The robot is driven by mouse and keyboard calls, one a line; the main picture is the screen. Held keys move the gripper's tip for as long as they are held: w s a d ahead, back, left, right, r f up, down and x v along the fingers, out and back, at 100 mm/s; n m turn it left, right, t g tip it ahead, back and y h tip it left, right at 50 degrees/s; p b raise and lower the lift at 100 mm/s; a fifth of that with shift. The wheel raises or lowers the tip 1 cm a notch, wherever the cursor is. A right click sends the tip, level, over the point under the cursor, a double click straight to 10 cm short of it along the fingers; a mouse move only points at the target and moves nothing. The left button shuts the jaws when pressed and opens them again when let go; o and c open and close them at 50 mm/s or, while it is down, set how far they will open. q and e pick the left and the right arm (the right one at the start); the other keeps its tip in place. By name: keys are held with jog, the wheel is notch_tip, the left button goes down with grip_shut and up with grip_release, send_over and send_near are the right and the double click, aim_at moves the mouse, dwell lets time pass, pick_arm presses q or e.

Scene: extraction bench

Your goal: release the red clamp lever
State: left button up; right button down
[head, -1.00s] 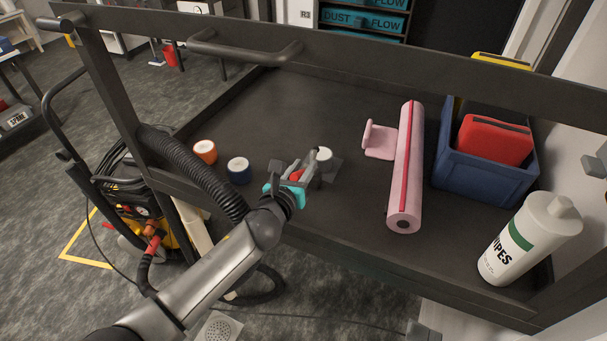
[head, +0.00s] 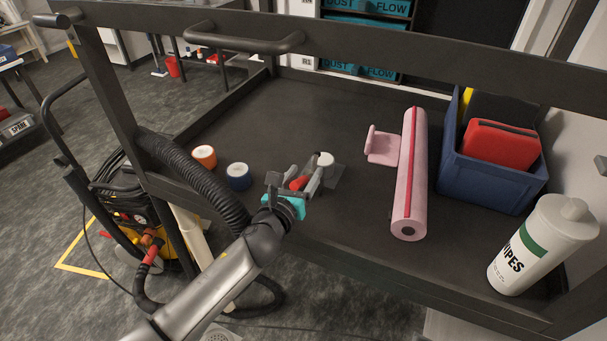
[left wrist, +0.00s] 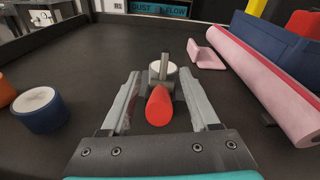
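The red clamp lever (left wrist: 159,106) lies between the two fingers of my left gripper (left wrist: 160,105) in the left wrist view, with dark gaps on both sides of it. In the head view the red lever (head: 299,184) shows between the open fingers of my left gripper (head: 305,178). Behind the lever is the clamp, a grey metal fixture with an upright pin and a white round top (left wrist: 163,70); the white top also shows in the head view (head: 325,159). The lower part of the clamp is partly hidden. My right gripper is in neither view.
An orange-sided roll (head: 205,157) and a blue-sided roll (head: 238,177) stand left of the gripper. A pink roll (head: 409,180) and pink bracket (head: 382,148) lie right. A blue bin (head: 490,184) and a wipes bottle (head: 540,245) stand further right. A black hose (head: 195,180) crosses the bench's left edge.

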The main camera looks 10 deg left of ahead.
pick_arm(q)
jog(key=v, duration=1.5)
jog(key=shift+s, duration=0.1)
dwell(0.4)
